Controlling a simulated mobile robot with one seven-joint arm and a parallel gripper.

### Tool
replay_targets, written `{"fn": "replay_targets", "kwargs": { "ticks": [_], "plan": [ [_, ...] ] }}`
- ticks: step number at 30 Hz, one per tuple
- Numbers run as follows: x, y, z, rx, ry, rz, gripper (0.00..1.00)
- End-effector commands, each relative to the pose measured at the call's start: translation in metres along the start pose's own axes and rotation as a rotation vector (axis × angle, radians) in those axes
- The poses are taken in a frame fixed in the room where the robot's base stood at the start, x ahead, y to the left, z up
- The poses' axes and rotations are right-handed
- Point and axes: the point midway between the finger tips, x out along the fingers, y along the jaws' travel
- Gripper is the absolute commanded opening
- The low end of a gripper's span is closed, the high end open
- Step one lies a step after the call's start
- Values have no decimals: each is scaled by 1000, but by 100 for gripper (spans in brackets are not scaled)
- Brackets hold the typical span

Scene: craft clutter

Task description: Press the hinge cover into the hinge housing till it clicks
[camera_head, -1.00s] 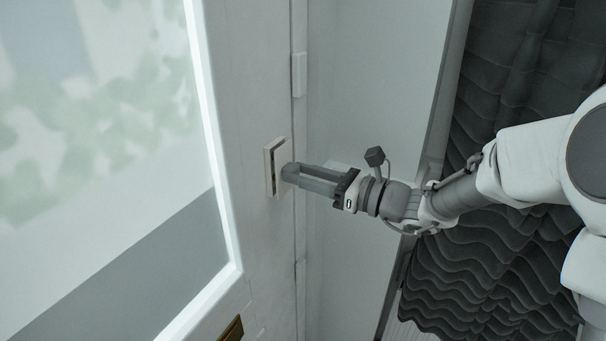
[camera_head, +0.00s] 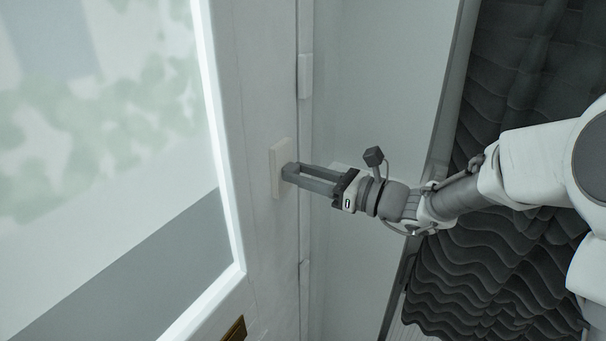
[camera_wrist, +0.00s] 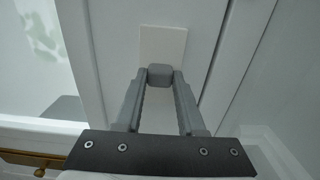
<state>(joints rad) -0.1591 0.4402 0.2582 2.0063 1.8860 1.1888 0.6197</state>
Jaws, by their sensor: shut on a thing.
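The hinge cover (camera_head: 276,160) is a pale, upright rectangular plate on the white door's edge area. It also shows in the wrist view (camera_wrist: 162,45). The hinge housing lies behind it and cannot be told apart from it; no dark gap shows around the plate. My gripper (camera_head: 289,172) reaches in from the right. In the wrist view its fingers (camera_wrist: 159,77) are closed on a small grey block against the plate's face, which looks like the cover's grip. I cannot see whether the cover has latched.
The white door (camera_head: 255,90) has a large glass pane (camera_head: 110,130) at left and a brass fitting (camera_head: 234,329) low down. A smaller pale hinge piece (camera_head: 305,75) sits above on the frame. A dark wavy curtain (camera_head: 480,260) hangs behind my arm.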

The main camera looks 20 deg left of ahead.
Motion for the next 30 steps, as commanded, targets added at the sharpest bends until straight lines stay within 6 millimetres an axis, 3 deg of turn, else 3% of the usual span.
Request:
{"fn": "replay_targets", "kwargs": {
  "ticks": [9, 10, 16, 25, 30],
  "plan": [
    [1, 0, 0, 0, -1, -1, 0],
    [1, 0, 0, 0, -1, -1, 40],
    [2, 0, 0, 0, -1, 0, 73],
    [0, 0, 0, 0, 0, -1, 73],
    [-17, -1, 0, -1, -1, -4, 73]
  ]
}}
